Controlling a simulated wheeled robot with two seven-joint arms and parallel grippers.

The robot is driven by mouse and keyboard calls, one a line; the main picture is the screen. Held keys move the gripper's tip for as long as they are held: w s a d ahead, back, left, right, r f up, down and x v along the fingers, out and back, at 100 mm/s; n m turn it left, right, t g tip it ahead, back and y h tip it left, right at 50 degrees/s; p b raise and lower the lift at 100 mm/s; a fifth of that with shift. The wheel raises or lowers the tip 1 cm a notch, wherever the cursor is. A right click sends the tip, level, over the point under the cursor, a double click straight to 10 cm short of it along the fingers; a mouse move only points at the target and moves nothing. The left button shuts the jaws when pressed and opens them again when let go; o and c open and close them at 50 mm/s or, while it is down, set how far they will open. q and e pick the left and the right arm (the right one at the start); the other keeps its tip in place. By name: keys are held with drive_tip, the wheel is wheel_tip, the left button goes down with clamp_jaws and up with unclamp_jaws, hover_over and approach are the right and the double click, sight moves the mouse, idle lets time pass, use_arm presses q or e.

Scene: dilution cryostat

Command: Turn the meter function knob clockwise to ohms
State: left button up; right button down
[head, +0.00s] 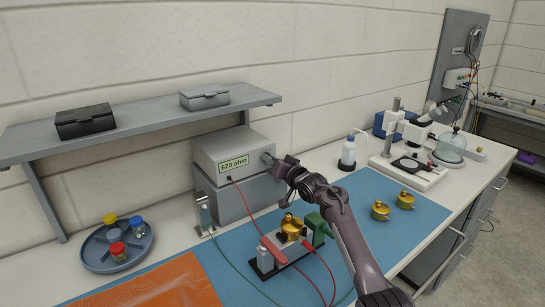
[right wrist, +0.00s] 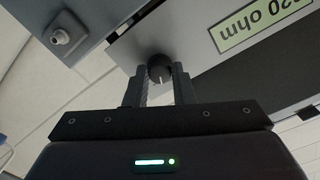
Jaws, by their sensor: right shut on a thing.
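The meter (head: 232,152) is a grey box whose display reads "620 ohm". Its display (right wrist: 262,25) also shows, tilted, in the right wrist view. The black function knob (right wrist: 159,68) with a white pointer line sits on the meter's front face, between my right gripper's fingers. My right gripper (right wrist: 159,88) is shut on the knob; in the head view the gripper (head: 270,160) reaches the right end of the meter's front and hides the knob. My left gripper is not in view.
A red lead runs from the meter to a small fixture (head: 267,262) with clips on the blue mat (head: 350,215). Brass pots (head: 380,210) stand on the mat. A round blue tray (head: 95,262) holds capped jars. A shelf (head: 150,122) overhangs behind. A bottle (head: 347,153) stands right of the meter.

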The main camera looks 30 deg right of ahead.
drive_tip(key=m+p, duration=0.1)
drive_tip(key=m, duration=0.3)
drive_tip(key=shift+p, duration=0.4)
idle(0.4)
drive_tip(key=c, duration=1.2)
unclamp_jaws()
drive_tip(key=shift+c, duration=0.2)
drive_tip(key=shift+s, duration=0.1)
drive_tip(key=s+d+b, duration=0.1)
drive_tip(key=s, duration=0.6)
drive_tip(key=shift+s, duration=0.3)
drive_tip(key=shift+d+r, duration=0.1)
